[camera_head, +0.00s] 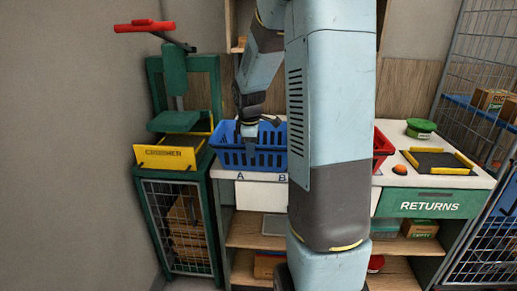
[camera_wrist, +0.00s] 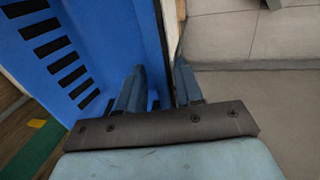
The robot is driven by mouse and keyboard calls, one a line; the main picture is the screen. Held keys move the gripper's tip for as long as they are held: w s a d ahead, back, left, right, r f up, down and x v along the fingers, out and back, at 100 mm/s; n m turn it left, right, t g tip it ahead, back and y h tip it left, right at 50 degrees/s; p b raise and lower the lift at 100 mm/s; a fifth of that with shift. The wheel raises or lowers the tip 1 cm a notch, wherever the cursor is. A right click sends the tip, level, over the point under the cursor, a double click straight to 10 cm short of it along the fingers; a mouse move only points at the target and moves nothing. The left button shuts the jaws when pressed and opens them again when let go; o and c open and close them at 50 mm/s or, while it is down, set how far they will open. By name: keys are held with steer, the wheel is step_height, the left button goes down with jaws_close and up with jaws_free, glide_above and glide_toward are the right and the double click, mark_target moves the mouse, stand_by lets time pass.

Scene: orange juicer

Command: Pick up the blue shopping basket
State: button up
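The blue shopping basket (camera_head: 262,158) stands upright on the white counter, over the letters A and B. Its right part is hidden behind my arm. My gripper (camera_head: 249,135) points down at the basket's front rim. In the wrist view my gripper (camera_wrist: 160,75) has its two fingers apart, with a gap between them. The blue inside of the basket (camera_wrist: 110,35) lies at the left finger, and the basket's edge runs up between the fingers. The floor shows beyond the right finger. I cannot tell whether either finger touches the basket wall.
A red basket (camera_head: 382,148) shows right of my arm. A green crusher (camera_head: 180,122) with a red handle stands close on the left. A tray with yellow edges (camera_head: 438,161) and a green round object (camera_head: 421,126) lie on the right counter. A wire cage (camera_head: 480,75) stands far right.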

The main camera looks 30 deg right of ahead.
steer(key=x, duration=0.4)
steer(key=shift+f, duration=0.15)
jaws_close()
steer(key=shift+w, duration=0.1)
